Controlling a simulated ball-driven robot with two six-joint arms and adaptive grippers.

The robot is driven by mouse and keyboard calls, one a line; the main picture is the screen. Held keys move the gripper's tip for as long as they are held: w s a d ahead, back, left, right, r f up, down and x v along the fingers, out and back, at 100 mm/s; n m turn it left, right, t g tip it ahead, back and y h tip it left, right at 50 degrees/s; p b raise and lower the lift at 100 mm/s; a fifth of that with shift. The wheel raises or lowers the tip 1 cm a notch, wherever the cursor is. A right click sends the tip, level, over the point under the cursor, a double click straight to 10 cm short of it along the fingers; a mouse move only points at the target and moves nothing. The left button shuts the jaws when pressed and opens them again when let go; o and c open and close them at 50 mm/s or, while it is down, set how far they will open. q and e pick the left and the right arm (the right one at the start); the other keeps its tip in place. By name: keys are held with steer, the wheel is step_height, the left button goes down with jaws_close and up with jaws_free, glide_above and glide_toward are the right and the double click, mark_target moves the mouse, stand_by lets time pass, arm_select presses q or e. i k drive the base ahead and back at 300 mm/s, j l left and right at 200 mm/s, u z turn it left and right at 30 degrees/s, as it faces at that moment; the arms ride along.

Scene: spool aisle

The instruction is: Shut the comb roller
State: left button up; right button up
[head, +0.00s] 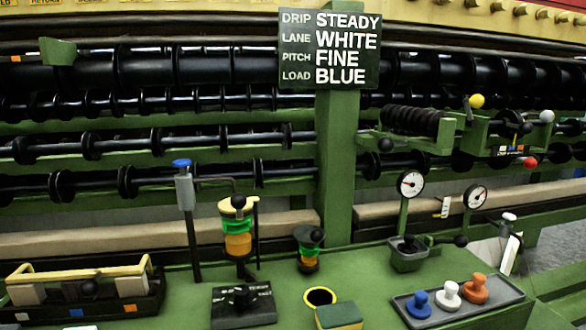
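A short black ribbed roller (410,121), which looks like the comb roller, sits at the right of the sign post. It is in a green bracket (405,141) in front of the long black rollers. A black knob (385,145) is at the bracket's left end. To its right is a green mechanism with a yellow ball (477,101), a white ball (546,116) and a red ball (530,162). I cannot tell whether the roller is open or shut. Neither of my grippers is in view.
A green bench in front holds a yellow-handled tray (85,272), a black lever box (243,306), a sponge (339,316) and a grey tray (462,309) with blue, white and orange knobs. Two gauges (410,184) stand behind. A sign (329,49) tops the green post (338,160).

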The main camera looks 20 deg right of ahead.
mark_target(437, 125)
steer(key=z, duration=1.3)
